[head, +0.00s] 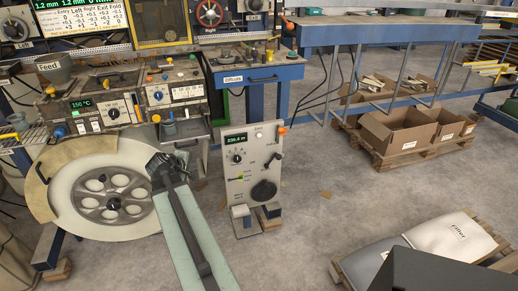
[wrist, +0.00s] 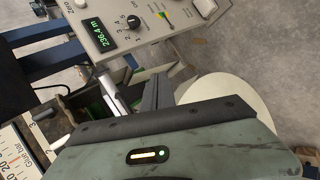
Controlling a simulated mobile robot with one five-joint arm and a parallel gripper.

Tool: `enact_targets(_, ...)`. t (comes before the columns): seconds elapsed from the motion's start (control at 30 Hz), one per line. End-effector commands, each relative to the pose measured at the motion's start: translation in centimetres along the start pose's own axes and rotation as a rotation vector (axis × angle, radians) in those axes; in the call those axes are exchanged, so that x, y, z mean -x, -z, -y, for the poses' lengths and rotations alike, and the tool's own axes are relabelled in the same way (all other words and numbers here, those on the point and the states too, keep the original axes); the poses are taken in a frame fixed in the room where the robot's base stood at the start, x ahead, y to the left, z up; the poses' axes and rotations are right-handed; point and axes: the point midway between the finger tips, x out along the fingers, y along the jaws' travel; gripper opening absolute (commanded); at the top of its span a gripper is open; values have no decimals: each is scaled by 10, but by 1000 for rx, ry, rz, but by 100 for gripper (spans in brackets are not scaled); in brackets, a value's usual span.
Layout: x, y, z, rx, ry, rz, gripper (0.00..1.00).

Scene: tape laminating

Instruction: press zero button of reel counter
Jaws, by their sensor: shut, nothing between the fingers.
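The reel counter is a light grey upright box (head: 240,194) with a green-lit display (head: 236,140) reading about 236.4 m. In the wrist view its panel (wrist: 158,42) is at the top, tilted, with the display (wrist: 97,41) and a black dial (wrist: 133,22). My gripper (head: 160,162) is left of the counter in the head view, in front of the large pale reel (head: 58,200). Its dark fingers (wrist: 157,88) are shut and empty, apart from the panel in the wrist view.
A control bench (head: 120,110) with knobs and gauges stands behind the reel. A blue table (head: 255,75) is behind the counter. Open cardboard boxes (head: 400,130) stand on a pallet at right. Filler sacks (head: 450,240) lie at front right. Floor right of the counter is clear.

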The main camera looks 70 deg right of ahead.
Motion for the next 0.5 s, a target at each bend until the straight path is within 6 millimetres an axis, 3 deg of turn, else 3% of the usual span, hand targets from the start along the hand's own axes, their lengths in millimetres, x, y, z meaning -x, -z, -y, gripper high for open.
enact_targets(0.03,-33,-26,-6,28,-52,29,0)
enact_targets(0.2,-97,-114,-56,182,-223,130,0)
enact_targets(0.4,-142,-209,-95,375,-352,258,0)
enact_targets(0.5,-152,-237,-106,443,-382,299,0)
